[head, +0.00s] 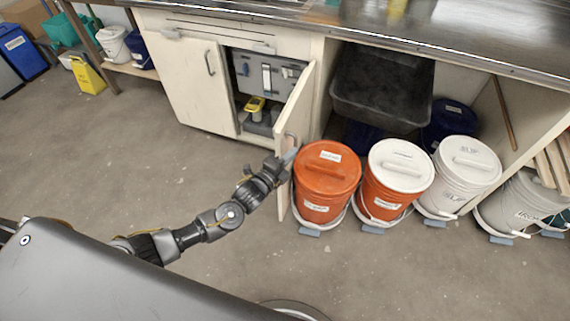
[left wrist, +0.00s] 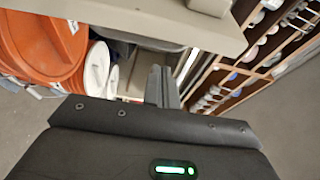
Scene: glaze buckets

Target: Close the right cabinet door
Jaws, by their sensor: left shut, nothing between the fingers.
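The right cabinet door (head: 301,106) is cream and stands swung open, out from the cabinet. Its edge faces me, and a metal handle (head: 289,138) shows on it. The left cabinet door (head: 190,80) is shut. My left gripper (head: 289,157) is at the lower free side of the open door, close to the handle. It is shut and empty; I cannot tell whether it touches the door. In the left wrist view, the shut fingers (left wrist: 161,84) reach toward a pale panel (left wrist: 120,17) that looks like the door. My right gripper is not in view.
An orange bucket (head: 326,178) stands just right of the door, with another orange bucket (head: 389,204) and white buckets beyond. The cabinet opening holds a grey panel (head: 266,74) and a yellow item (head: 255,104). The floor (head: 130,150) left of the door is clear.

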